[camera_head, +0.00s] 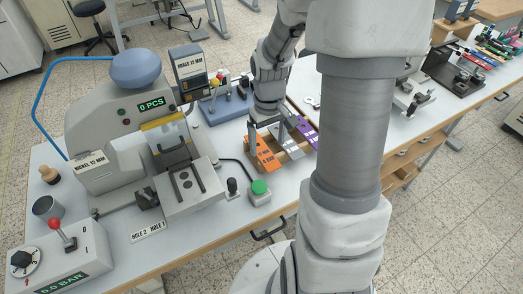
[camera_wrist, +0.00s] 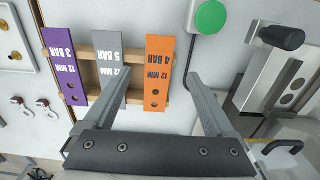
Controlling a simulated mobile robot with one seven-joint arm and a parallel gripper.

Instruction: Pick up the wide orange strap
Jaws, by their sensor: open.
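The wide orange strap (camera_head: 267,158), printed "4 BAR" and "12 MM", lies on a wooden rack. It also shows in the wrist view (camera_wrist: 158,60), with two holes near one end. My gripper (camera_head: 268,130) is open above the rack, pointing down. In the wrist view its fingers (camera_wrist: 161,76) appear on either side of the orange strap, and nothing is held. The left finger partly covers the neighbouring grey strap (camera_wrist: 106,55). How far the fingertips are above the strap is hard to tell.
A purple strap (camera_wrist: 62,65) lies beyond the grey one on the wooden rack (camera_wrist: 132,80). A green button (camera_head: 260,187) stands near the orange strap. The stamping press (camera_head: 125,115) stands to the left, and a black-handled device (camera_wrist: 282,38) shows right of the gripper.

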